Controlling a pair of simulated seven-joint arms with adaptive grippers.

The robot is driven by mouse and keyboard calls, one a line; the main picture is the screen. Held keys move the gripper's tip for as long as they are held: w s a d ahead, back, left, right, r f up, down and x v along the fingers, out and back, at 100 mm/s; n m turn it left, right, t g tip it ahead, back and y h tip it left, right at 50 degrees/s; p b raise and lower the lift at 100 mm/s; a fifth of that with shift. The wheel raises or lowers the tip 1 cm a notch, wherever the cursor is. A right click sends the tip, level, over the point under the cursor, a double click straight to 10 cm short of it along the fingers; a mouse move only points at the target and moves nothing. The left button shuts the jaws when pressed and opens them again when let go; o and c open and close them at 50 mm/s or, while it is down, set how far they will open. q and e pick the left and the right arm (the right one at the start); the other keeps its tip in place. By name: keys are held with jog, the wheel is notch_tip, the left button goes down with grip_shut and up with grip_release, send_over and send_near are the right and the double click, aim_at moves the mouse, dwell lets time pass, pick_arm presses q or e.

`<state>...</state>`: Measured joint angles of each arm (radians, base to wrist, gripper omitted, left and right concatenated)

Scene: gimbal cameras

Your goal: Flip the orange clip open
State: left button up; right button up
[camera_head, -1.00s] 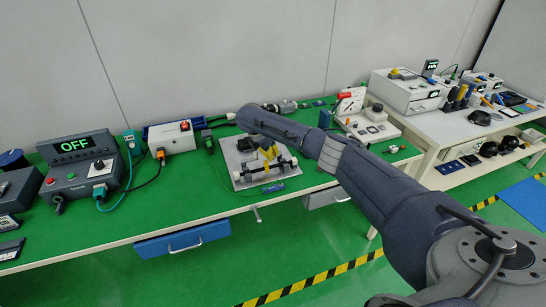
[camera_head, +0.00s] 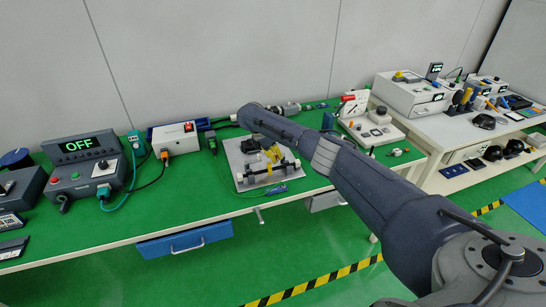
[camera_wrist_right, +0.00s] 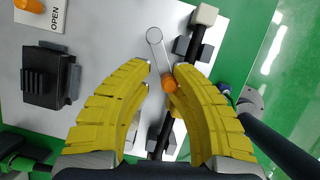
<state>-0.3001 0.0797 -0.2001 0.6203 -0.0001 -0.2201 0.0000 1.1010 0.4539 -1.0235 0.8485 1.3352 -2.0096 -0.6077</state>
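In the right wrist view, an orange clip end (camera_wrist_right: 168,84) sits on a thin metal lever with a ring (camera_wrist_right: 154,36) at its far end. My right gripper (camera_wrist_right: 163,70) has two curved yellow fingers, spread apart. The orange end shows between them, nearer the right finger; I cannot tell if they touch. In the head view, my right gripper (camera_head: 272,155) is small, over the grey board (camera_head: 240,158) on the green bench, and the clip is too small to make out. My left gripper is not in view.
A dark ribbed block (camera_wrist_right: 48,78) and an OPEN label (camera_wrist_right: 58,14) with an orange piece (camera_wrist_right: 30,6) lie on the board at left. A black rod (camera_wrist_right: 196,42) with blocks runs along the right. A control box reading OFF (camera_head: 84,165) stands far left.

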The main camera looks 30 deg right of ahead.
jog(key=o, duration=0.4)
jog(key=shift+d, duration=0.2)
jog(key=shift+a, duration=0.15)
jog(key=v, duration=1.2)
jog(key=shift+o, duration=0.3)
